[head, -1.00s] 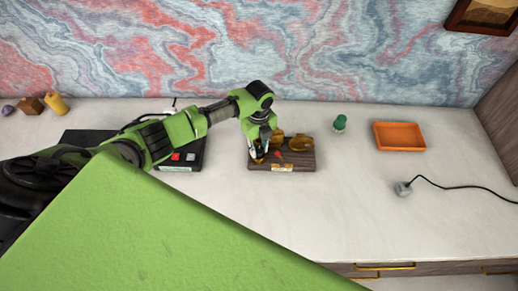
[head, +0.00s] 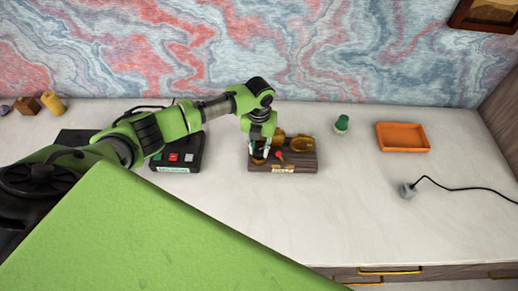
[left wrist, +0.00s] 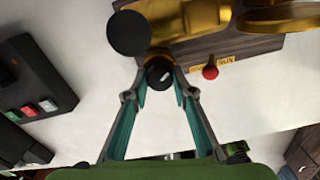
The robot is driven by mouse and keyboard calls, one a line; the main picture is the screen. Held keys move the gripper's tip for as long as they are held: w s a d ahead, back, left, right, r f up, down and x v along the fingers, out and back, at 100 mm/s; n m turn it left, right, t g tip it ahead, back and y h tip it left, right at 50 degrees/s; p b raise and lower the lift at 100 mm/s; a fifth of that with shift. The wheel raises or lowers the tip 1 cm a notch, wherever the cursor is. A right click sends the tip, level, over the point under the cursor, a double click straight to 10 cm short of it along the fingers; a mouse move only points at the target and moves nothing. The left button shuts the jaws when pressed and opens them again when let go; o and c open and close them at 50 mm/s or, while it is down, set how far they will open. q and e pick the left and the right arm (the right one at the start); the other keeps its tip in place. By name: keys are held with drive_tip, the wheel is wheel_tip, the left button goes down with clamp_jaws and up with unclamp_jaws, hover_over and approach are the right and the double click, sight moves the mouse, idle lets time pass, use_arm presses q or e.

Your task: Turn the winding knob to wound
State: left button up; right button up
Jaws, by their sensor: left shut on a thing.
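A dark wooden base (head: 307,164) carries brass-coloured parts (head: 302,143), a small red-tipped lever and a pale label on its front edge. My left gripper (head: 261,152) is over the left end of this base, pointing down. In the left wrist view its two fingers (left wrist: 161,75) close on a small black knob (left wrist: 160,71) with a white mark, in front of a brass body (left wrist: 188,17). The red ball tip (left wrist: 210,72) is just right of the fingers, apart from them. The lettering on the label is only partly readable. My right gripper is not in view.
A black box with red, green and white buttons (head: 178,157) stands left of the base. A green-topped piece (head: 342,123), an orange tray (head: 403,148) and a grey plug on a cable (head: 407,190) lie to the right. The desk front is clear.

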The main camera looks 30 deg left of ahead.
sight(259, 150)
use_arm(q)
drive_tip(key=shift+w+r+m, duration=0.1)
drive_tip(key=shift+m, duration=0.2)
idle(0.4)
drive_tip(key=o, duration=0.8)
wheel_tip(259, 150, up, 12)
drive_tip(key=shift+f, duration=0.1)
idle(0.4)
